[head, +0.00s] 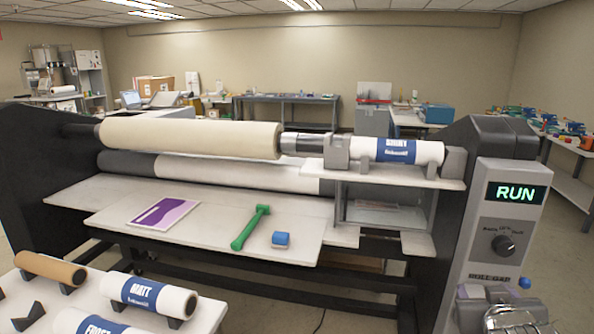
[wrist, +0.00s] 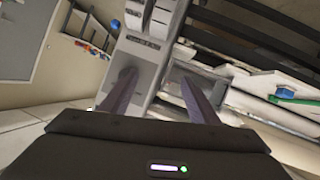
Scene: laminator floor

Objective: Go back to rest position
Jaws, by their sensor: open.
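My gripper (wrist: 160,95) shows in the wrist view with its two fingers apart and nothing between them. Beyond the fingers is the grey control column (wrist: 150,65) of the laminator, seen tilted. In the head view, part of my arm shows at the lower right corner, in front of the control column (head: 500,220). The fingertips cannot be made out in the head view. The column's green display (head: 516,193) reads RUN, and a dark knob (head: 503,244) sits below it.
The laminator carries a cream roll (head: 190,137) and a white roll with a blue label (head: 400,150). Its front table (head: 200,230) holds a purple sheet (head: 163,212), a green tool (head: 250,228) and a blue block (head: 281,239). A roll labelled MATT (head: 150,294) lies front left.

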